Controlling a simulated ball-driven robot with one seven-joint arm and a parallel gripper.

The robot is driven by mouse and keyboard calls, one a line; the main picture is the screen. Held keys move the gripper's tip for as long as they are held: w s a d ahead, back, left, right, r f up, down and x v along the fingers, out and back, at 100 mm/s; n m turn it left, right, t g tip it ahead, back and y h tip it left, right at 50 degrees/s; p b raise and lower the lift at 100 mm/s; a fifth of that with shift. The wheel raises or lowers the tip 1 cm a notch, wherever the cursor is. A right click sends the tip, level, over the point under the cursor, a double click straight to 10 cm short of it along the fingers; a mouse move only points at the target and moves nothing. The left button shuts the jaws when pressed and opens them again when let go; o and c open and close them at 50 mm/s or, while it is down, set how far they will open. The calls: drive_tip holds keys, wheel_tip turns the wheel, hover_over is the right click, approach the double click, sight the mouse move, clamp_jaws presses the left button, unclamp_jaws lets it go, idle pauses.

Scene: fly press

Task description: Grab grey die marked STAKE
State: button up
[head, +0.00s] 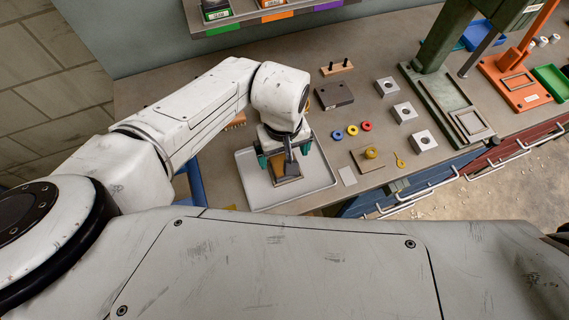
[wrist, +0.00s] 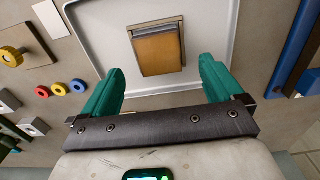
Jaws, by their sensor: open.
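No STAKE marking is legible in either view, so I cannot tell which piece is the STAKE die. Three light grey blocks with dark holes (head: 386,87), (head: 404,112), (head: 421,140) stand on the bench, right of my gripper. My gripper (head: 284,158) is over the pale tray (head: 252,191), its green fingers apart with nothing held. In the wrist view the open fingers (wrist: 162,70) point toward a tan-faced block with a grey edge (wrist: 161,52) in the tray. The block lies between and beyond the fingertips, apart from them.
A dark grey block (head: 334,95) and a pegged wooden strip (head: 337,67) lie behind. Blue and yellow rings (head: 352,130), a red ring (head: 366,126) and a wooden plate with a yellow knob (head: 371,153) lie right of the tray. A green press (head: 436,90) stands farther right.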

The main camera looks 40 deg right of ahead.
drive_tip(key=shift+f+b, duration=2.4)
drive_tip(key=shift+f, duration=0.2)
drive_tip(key=shift+c, duration=0.2)
drive_tip(key=shift+r, duration=0.1)
clamp_jaws()
drive_tip(key=shift+r, duration=0.15)
